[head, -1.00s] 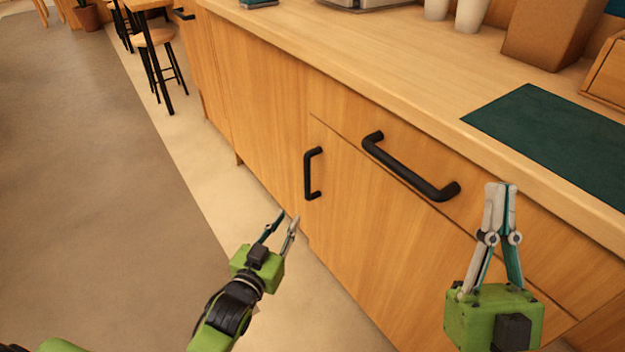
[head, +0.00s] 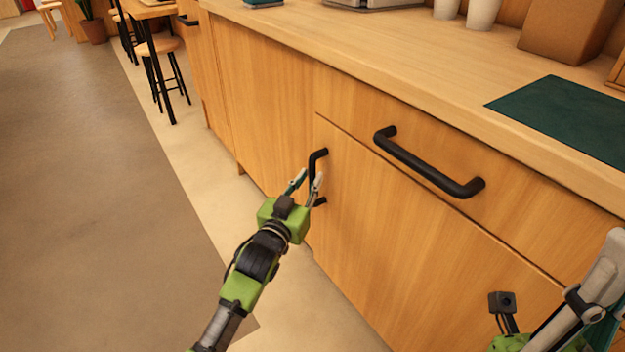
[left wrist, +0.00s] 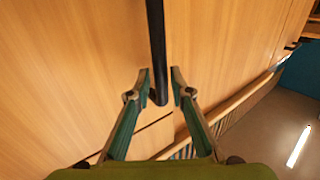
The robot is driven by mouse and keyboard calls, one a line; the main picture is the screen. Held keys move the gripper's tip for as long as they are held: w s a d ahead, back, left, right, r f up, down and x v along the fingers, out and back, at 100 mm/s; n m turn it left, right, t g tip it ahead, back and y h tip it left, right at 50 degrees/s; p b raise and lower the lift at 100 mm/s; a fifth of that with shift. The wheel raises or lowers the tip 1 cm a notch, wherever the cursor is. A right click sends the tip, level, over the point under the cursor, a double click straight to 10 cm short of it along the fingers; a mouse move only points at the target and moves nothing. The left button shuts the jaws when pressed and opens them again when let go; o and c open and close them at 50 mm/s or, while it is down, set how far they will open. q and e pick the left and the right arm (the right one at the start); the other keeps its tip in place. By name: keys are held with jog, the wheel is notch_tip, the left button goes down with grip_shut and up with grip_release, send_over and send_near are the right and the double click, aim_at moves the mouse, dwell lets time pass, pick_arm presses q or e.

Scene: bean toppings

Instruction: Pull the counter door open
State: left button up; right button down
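The counter door (head: 385,235) is a light wood panel, shut flush with the counter front. Its black vertical handle (head: 318,160) is near its left edge; in the left wrist view the handle (left wrist: 157,50) runs down between my fingers. My left gripper (head: 310,180) is at the handle in the head view. In the left wrist view my left gripper (left wrist: 160,76) is open, with one finger on each side of the bar and gaps beside it. My right gripper (head: 608,258) is partly cut off at the right edge, in front of the counter.
A drawer with a long black handle (head: 430,165) is above the door. The countertop (head: 400,60) carries a dark green mat (head: 565,118), white cups (head: 483,12) and a brown box (head: 565,28). A stool (head: 160,70) stands far left. The floor on the left is clear.

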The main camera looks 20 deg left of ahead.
pick_arm(q)
jog(key=shift+w+b, duration=0.3)
jog(key=shift+w, duration=0.95)
grip_shut()
